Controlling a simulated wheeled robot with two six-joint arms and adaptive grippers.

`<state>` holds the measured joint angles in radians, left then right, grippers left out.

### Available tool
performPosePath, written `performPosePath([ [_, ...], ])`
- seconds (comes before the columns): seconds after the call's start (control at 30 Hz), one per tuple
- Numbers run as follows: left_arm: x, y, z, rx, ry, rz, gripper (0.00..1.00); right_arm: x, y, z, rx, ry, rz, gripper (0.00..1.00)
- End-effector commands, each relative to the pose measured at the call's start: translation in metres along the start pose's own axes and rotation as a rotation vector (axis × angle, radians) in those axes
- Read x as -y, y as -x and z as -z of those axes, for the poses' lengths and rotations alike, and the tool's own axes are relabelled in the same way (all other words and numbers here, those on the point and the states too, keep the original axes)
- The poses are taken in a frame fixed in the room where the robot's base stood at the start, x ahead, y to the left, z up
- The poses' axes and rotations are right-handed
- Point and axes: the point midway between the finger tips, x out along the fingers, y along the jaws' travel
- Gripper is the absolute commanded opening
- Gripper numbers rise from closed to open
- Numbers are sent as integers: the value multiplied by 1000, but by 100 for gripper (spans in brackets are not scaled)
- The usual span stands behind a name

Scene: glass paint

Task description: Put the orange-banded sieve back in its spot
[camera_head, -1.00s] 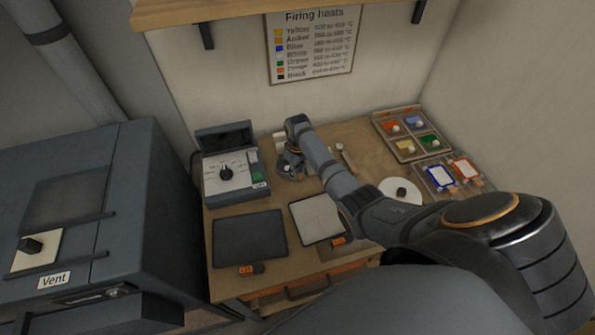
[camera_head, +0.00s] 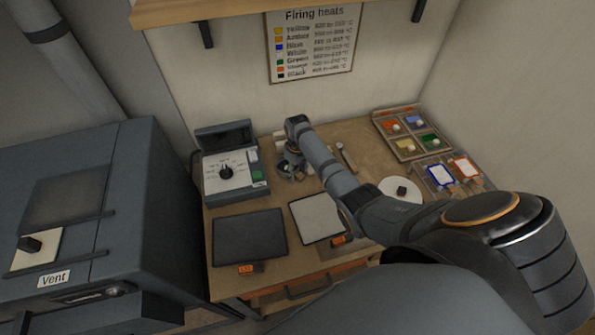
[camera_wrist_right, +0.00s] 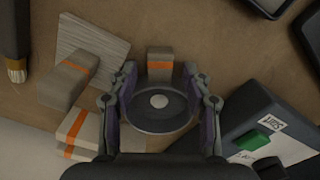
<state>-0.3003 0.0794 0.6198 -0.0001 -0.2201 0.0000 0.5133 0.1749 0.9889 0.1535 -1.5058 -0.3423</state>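My right gripper (camera_head: 290,172) reaches down at the back of the bench beside the control box. In the right wrist view its fingers (camera_wrist_right: 160,88) are apart, on either side of a dark round piece (camera_wrist_right: 158,103) with a pale rim and pale centre. Whether they touch it cannot be told. An orange-banded block-shaped piece (camera_wrist_right: 160,62) shows just beyond the round piece. I cannot tell whether these two are parts of the sieve. My left gripper is not in view.
Other orange-banded blocks (camera_wrist_right: 66,82) and a brush (camera_wrist_right: 15,68) lie left in the wrist view. The control box (camera_head: 228,174) stands close to the gripper. A dark plate (camera_head: 249,238), a pale plate (camera_head: 316,218), a white disc (camera_head: 401,190) and a colour tray (camera_head: 408,151) occupy the bench.

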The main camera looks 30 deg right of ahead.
Motion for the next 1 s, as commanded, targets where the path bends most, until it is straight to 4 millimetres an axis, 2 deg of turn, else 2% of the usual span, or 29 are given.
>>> performPosePath([
  [0.23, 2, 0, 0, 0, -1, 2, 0, 0, 1, 0, 0, 0, 0, 50],
  [0.33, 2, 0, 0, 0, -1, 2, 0, -1, 9, 1, -2, 0, -1, 50],
  [0.7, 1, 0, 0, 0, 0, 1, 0, 0, 93, 1, -4, 0, -2, 50],
  [0.83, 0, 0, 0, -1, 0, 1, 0, 0, 112, 0, -1, 0, -1, 50],
  [1.0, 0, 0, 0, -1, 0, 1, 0, 0, 120, 0, 0, 0, 0, 50],
])
